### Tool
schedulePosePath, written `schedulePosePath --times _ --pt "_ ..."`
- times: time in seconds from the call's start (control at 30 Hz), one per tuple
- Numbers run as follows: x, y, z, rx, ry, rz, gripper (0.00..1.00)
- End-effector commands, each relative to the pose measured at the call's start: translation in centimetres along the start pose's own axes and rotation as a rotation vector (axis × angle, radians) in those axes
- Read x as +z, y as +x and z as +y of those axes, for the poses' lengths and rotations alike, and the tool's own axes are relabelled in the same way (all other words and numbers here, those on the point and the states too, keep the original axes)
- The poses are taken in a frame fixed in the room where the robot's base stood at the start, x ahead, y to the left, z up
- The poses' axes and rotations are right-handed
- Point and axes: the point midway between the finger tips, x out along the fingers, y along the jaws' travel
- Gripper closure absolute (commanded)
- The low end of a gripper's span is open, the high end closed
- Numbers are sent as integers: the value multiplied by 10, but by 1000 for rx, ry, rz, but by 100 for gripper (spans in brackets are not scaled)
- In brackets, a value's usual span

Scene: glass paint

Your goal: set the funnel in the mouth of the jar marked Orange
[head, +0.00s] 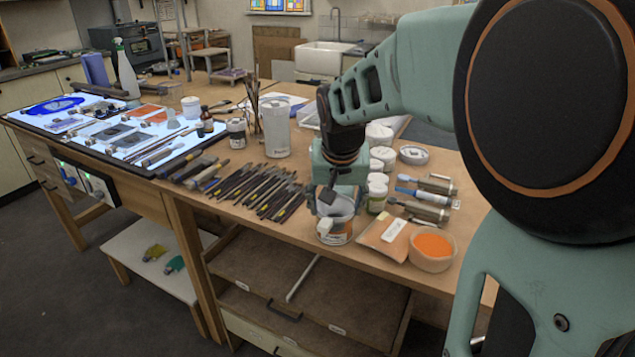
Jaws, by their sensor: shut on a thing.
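My gripper (335,192) points down near the front edge of the workbench. It is shut on a pale grey funnel (343,207), which is partly hidden by the fingers. The funnel is directly over or in the mouth of a jar (337,236) with a pale label and orange-brown colour low down. I cannot read the label, so I cannot tell if this jar is marked Orange. I cannot tell whether the funnel touches the rim or how deep it sits.
Right of the jar are a bag of orange powder (383,236), a bowl of orange powder (432,247) and lidded white jars (377,190). Metal cans (430,207) lie behind the bowl. Several dark tools (262,190) lie left. A lit glass panel (110,125) is farther left.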

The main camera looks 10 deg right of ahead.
Motion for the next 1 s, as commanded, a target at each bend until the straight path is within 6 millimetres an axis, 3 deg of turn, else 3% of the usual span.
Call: schedulePosePath --times 0.27,0.3,0.43,0.67,0.83,1.0 --pt "0 1 0 0 0 0 67" --pt "0 1 0 0 0 0 38" --pt "0 1 0 0 0 0 23" --pt "0 1 0 0 0 0 22" --pt "1 1 0 0 0 -1 3" --pt "0 1 0 0 0 0 1"
